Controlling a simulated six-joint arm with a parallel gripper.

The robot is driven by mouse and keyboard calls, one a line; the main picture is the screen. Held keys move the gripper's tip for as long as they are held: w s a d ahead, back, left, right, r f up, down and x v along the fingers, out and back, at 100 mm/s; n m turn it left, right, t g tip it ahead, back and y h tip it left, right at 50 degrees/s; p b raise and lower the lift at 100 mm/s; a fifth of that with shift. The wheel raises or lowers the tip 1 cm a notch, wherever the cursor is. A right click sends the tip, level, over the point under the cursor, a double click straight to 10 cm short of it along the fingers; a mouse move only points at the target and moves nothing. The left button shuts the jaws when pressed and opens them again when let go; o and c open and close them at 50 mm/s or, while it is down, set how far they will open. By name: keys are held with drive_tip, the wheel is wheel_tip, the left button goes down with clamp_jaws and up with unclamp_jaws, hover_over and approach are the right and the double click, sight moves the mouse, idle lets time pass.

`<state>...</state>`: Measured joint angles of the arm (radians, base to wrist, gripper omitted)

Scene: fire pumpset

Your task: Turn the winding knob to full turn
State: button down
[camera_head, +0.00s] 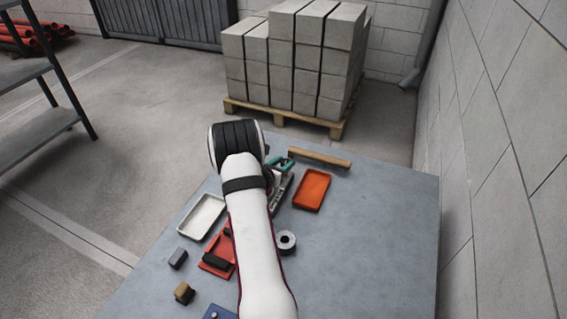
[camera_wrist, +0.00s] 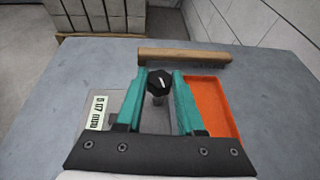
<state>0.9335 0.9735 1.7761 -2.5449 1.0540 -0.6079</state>
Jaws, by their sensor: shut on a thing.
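The winding knob (camera_wrist: 159,84) is a dark, lobed knob with a white mark on top, on a short stem. In the wrist view it sits between the two teal fingertips of my gripper (camera_wrist: 160,74), which is shut on it. The grey device (camera_wrist: 118,102) below it carries a pale label with dark characters (camera_wrist: 96,112); part of the device is hidden by my left finger. In the head view my gripper's teal fingers (camera_head: 282,164) show just past my wrist. I cannot make out the knob there.
An orange tray (camera_head: 312,190) lies right of my gripper, a wooden bar (camera_head: 320,158) beyond it. A white tray (camera_head: 201,217), red holder (camera_head: 216,262), grey ring (camera_head: 287,241) and small blocks lie nearer. The table's right side (camera_head: 390,240) is clear; a block wall stands beyond.

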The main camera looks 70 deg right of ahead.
drive_tip(key=shift+w, duration=0.1)
drive_tip(key=m+g, duration=0.2)
drive_tip(key=m+g+y, duration=0.1)
drive_tip(key=m+g, duration=0.1)
drive_tip(key=m+g+y, duration=0.1)
drive_tip(key=g, duration=0.1)
drive_tip(key=shift+w+d+m, duration=0.1)
drive_tip(key=shift+w+m, duration=0.25)
drive_tip(key=shift+m, duration=0.05)
drive_tip(key=shift+d+m+g+y, duration=0.15)
drive_tip(key=shift+m+g+y, duration=1.05)
drive_tip(key=shift+m+g, duration=0.3)
drive_tip(key=c, duration=0.5)
unclamp_jaws()
drive_tip(key=v, duration=1.2)
drive_tip(key=shift+w+d, duration=0.15)
drive_tip(key=shift+w, duration=0.05)
